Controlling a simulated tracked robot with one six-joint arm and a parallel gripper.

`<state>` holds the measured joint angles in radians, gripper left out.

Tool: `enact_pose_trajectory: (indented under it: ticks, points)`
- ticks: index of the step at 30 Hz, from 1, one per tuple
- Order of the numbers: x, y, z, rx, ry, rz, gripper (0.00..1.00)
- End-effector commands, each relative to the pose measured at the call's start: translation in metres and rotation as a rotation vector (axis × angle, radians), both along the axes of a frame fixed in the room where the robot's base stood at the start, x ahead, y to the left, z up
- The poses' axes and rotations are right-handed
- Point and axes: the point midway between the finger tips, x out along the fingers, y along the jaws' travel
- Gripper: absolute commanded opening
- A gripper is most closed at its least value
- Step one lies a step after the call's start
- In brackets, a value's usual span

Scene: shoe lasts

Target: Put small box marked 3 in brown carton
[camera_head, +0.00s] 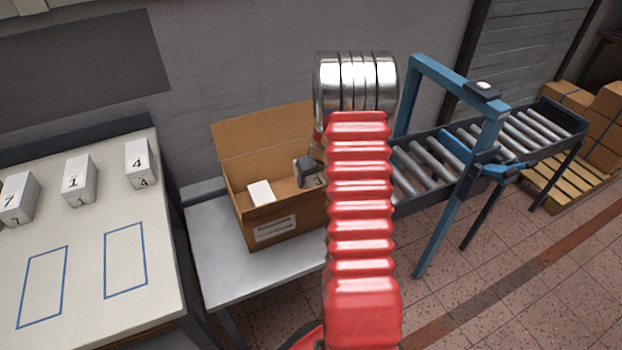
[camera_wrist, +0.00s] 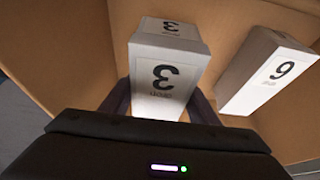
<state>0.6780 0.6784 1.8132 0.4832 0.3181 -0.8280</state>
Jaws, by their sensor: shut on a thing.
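The small white box marked 3 (camera_wrist: 165,75) is between my gripper's two dark fingers (camera_wrist: 160,102) in the wrist view. My gripper is shut on it. The brown carton (camera_head: 240,203) stands open on a grey table in the head view. My gripper (camera_head: 308,172) is at the carton's right part, with the box marked 3 (camera_head: 319,181) only partly showing there. The wrist view shows cardboard around the held box. Whether its underside touches the carton floor is hidden. My red arm hides the carton's right end.
A white box marked 6 (camera_wrist: 266,72) lies in the carton beside the held box. On the left table (camera_head: 82,245) stand white boxes marked 7 (camera_head: 17,197), 1 (camera_head: 79,181) and 4 (camera_head: 140,164). A roller conveyor (camera_head: 413,170) with a blue frame is at right.

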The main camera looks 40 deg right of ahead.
Motion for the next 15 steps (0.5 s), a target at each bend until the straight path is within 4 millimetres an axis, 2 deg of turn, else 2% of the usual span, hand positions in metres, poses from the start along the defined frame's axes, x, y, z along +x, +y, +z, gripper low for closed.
enact_pose_trajectory:
  ticks: [1,2,9,15]
  points:
    - [-0.0003,0.0002,-0.0005,0.000,0.001,0.000,0.24]
    - [-0.0006,0.0005,-0.0008,0.001,0.002,0.000,0.57]
    - [-0.0009,0.0008,-0.0011,0.002,0.003,-0.001,0.73]
    - [-0.0010,0.0008,-0.0013,0.002,0.003,-0.001,0.73]
